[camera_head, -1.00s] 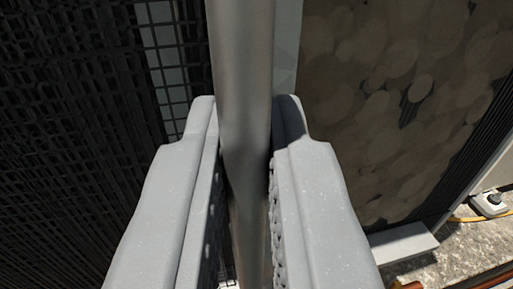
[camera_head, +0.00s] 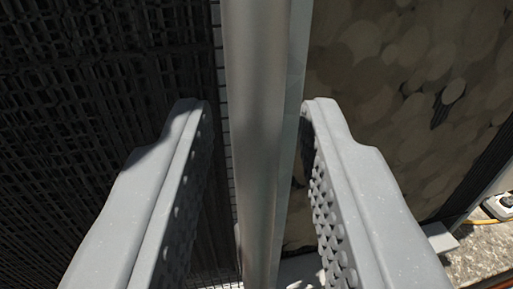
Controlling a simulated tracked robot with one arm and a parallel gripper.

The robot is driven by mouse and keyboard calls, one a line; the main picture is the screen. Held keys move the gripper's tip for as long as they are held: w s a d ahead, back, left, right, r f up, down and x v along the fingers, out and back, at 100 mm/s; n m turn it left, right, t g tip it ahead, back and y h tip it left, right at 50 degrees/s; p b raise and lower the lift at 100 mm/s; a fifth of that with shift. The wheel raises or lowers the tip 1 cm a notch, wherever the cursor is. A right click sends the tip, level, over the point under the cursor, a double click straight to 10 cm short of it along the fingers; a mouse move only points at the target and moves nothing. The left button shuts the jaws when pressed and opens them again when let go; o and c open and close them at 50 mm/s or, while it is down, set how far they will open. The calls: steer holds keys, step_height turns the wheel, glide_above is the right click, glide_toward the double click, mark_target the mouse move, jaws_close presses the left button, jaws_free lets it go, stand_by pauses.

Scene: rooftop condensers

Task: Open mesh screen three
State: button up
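A vertical grey metal bar (camera_head: 254,120), like a round post or handle, runs from the top to the bottom of the view. A dark mesh screen (camera_head: 90,90) fills the left side. My gripper (camera_head: 250,112) is open, its two pale fingers on either side of the bar. Gaps show between the bar and both fingers. The ridged inner pads are visible. No number on the screen is in view, so I cannot tell which screen it is.
A brown, blotchy panel (camera_head: 390,90) stands right of the bar. A pale ledge (camera_head: 440,238) lies at its foot. A small white and dark fitting (camera_head: 498,206) with a yellow cable is at the right edge, above rough grey ground (camera_head: 482,252).

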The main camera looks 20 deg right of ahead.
steer(key=shift+s, duration=0.1)
steer(key=p+v, duration=0.2)
steer(key=v, duration=1.1)
steer(key=shift+s, duration=0.2)
steer(key=shift+a, duration=0.2)
